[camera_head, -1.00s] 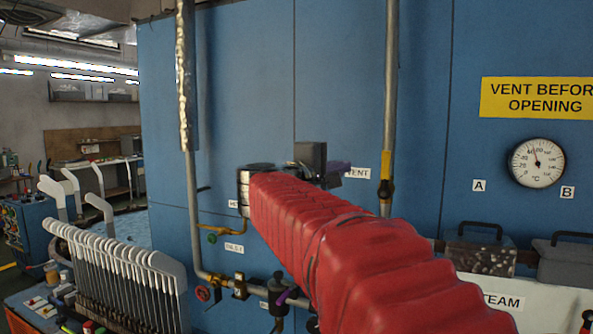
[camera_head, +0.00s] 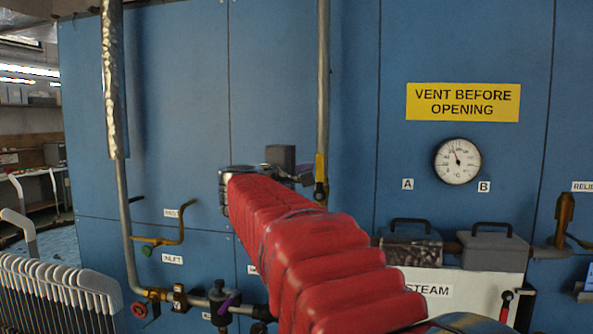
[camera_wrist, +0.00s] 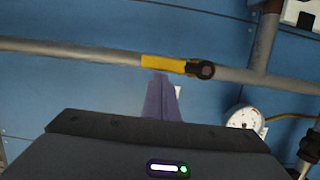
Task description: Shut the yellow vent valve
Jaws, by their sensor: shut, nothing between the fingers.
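The yellow vent valve handle (camera_head: 320,167) lies along a vertical grey pipe (camera_head: 323,80) on the blue wall, its dark pivot at the lower end. In the wrist view the handle (camera_wrist: 166,62) lines up with the pipe (camera_wrist: 80,52), with the dark pivot (camera_wrist: 202,70) at its right. My gripper (camera_head: 304,173) is just left of the handle in the head view. In the wrist view its purple fingers (camera_wrist: 162,84) are shut and empty, their tips just below the handle's middle. I cannot tell if they touch it.
A yellow sign (camera_head: 463,102) reads "VENT BEFORE OPENING" above a round gauge (camera_head: 457,160). Lidded boxes (camera_head: 493,249) stand at the lower right. Another pipe (camera_head: 125,200) with a yellow lever (camera_head: 165,240) runs at the left. White sock forms (camera_head: 60,285) stand at lower left.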

